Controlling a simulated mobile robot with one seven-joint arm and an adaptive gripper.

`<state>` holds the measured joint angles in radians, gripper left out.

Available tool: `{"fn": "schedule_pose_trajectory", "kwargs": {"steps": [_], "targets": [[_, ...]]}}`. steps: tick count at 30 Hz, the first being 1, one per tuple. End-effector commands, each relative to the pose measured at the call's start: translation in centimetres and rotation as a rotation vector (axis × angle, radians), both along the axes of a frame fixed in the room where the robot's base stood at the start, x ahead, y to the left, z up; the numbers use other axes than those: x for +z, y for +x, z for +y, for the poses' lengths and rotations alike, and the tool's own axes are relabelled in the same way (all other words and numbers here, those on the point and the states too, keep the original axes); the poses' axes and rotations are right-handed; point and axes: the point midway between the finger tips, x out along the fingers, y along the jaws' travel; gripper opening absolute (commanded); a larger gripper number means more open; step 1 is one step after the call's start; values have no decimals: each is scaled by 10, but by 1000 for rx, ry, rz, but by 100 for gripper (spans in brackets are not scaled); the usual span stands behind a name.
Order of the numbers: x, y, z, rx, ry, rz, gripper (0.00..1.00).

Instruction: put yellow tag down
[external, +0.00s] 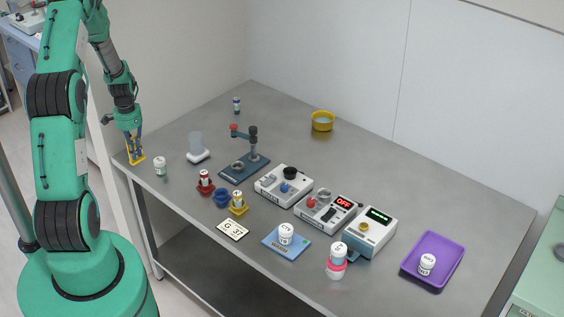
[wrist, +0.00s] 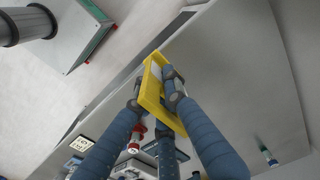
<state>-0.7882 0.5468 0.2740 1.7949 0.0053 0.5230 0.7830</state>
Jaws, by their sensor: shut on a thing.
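The yellow tag (external: 138,160) is at the far left end of the metal table, in my gripper (external: 135,150). In the wrist view the yellow tag (wrist: 150,92) is a flat frame-like piece, tilted, with the blue fingers of my gripper (wrist: 163,98) closed around it. A pale patch shows inside its yellow border. In the external view it is at or just above the table top near the left corner; I cannot tell whether it touches.
A white bottle (external: 160,166) stands just right of the tag. A white stand (external: 198,154), red cup (external: 205,188) and blue-grey press (external: 244,168) are further right. Devices and a purple tray (external: 433,259) fill the right side. The table's back left is mostly clear.

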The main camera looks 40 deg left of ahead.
Motion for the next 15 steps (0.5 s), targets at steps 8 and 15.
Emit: {"fn": "schedule_pose_trajectory", "kwargs": {"steps": [8, 15], "targets": [[-33, 0, 0, 0, -1, 1, 0], [-35, 0, 0, 0, 1, -1, 0]]}}
